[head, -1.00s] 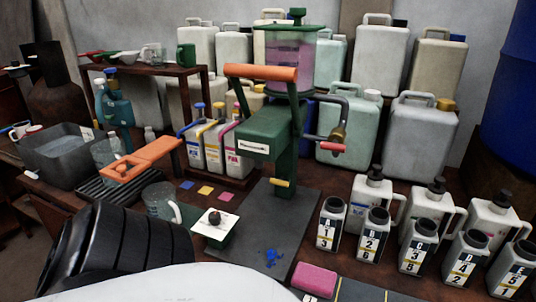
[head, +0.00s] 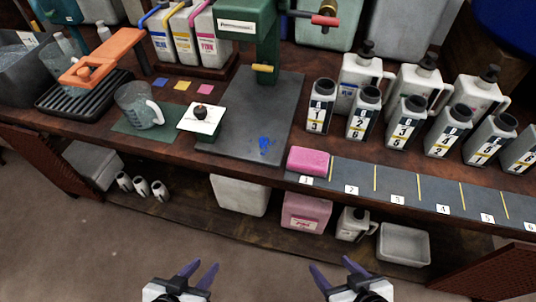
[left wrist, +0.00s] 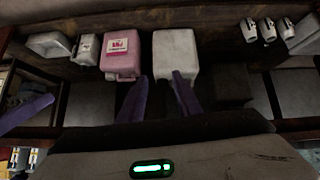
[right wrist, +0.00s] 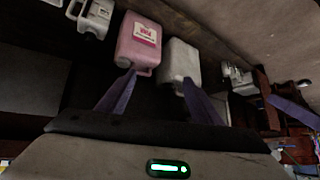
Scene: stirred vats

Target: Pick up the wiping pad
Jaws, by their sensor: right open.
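The wiping pad is a pink block (head: 308,160) at the front edge of the bench, beside the number 1 place on the dark strip. Blue spots (head: 265,145) mark the dark grey board (head: 245,118) to its left. My left gripper (head: 199,268) and right gripper (head: 332,266) are both in front of the bench, low in the head view. Both have purple fingers spread apart with nothing between them. Both are well short of the pad.
Several numbered bottles (head: 363,112) stand behind the strip (head: 420,202). A green press (head: 250,40) rises behind the board. A white tile (head: 201,118) with a dark lump and a clear jug (head: 138,105) lie left. The lower shelf holds a pink canister (head: 306,211) and a grey tray (head: 403,244).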

